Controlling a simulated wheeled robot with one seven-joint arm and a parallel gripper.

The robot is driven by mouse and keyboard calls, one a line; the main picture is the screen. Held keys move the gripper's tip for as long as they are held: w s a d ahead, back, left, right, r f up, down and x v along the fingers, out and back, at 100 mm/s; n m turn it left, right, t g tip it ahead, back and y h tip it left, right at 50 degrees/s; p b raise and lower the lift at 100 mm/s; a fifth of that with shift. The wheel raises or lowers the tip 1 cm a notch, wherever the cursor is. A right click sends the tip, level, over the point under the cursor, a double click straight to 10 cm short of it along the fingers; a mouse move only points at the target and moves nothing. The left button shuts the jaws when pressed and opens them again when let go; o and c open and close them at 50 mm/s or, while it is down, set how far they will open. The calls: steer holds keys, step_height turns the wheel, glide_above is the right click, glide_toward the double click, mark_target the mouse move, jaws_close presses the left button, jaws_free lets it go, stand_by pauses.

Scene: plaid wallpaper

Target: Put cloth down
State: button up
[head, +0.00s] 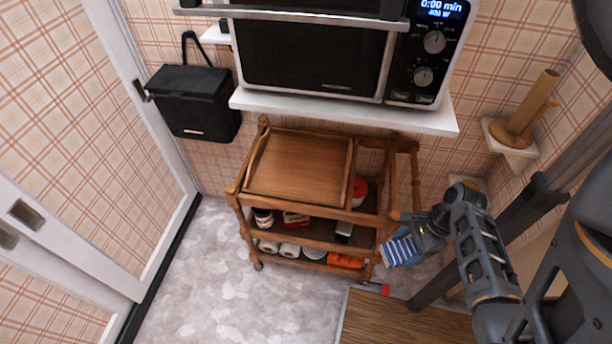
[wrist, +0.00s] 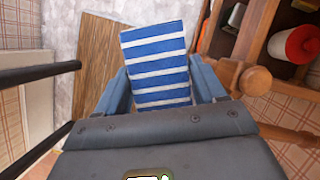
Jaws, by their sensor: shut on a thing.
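A folded cloth (head: 401,251) with blue and white stripes is at the end of my arm, beside the right front corner of the wooden trolley. In the wrist view the cloth (wrist: 156,62) lies between the two fingers of my gripper (wrist: 162,88), which is shut on it. In the head view my gripper (head: 420,241) is partly hidden behind the cloth and wrist. The cloth is held in the air above the floor.
The wooden trolley (head: 231,192) carries a wooden tray (head: 300,165) on top and jars, rolls and boxes below. A microwave (head: 315,55) stands on a white shelf (head: 290,104) above. A wooden board (head: 400,322) lies front right. Grey floor (head: 235,290) is clear at left.

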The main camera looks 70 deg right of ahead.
steer(key=w+d, duration=0.5)
steer(key=w, duration=0.5)
steer(key=w+d, duration=0.4)
steer(key=w, duration=0.5)
steer(key=w+d, duration=0.5)
steer(key=w, duration=0.5)
steer(key=shift+w+d+r, duration=0.1)
steer(key=shift+w+d, duration=0.25)
steer(key=b, duration=0.4)
glide_toward(289, 182)
steer(key=a+f, duration=0.2)
steer(key=shift+w+f, duration=0.2)
steer(key=shift+f, duration=0.05)
steer(key=shift+w+d+r, duration=0.15)
steer(key=shift+w, duration=0.15)
steer(key=shift+w+d, duration=0.1)
steer(key=shift+w, duration=0.1)
steer(key=f+b, duration=0.1)
steer(key=b, duration=0.1)
steer(key=f+b, duration=0.2)
steer(key=shift+w+d+f+b, duration=0.15)
steer(key=shift+w+b, duration=0.2)
steer(key=shift+f, duration=0.2)
steer(key=o, duration=0.9)
steer(key=shift+o, duration=0.2)
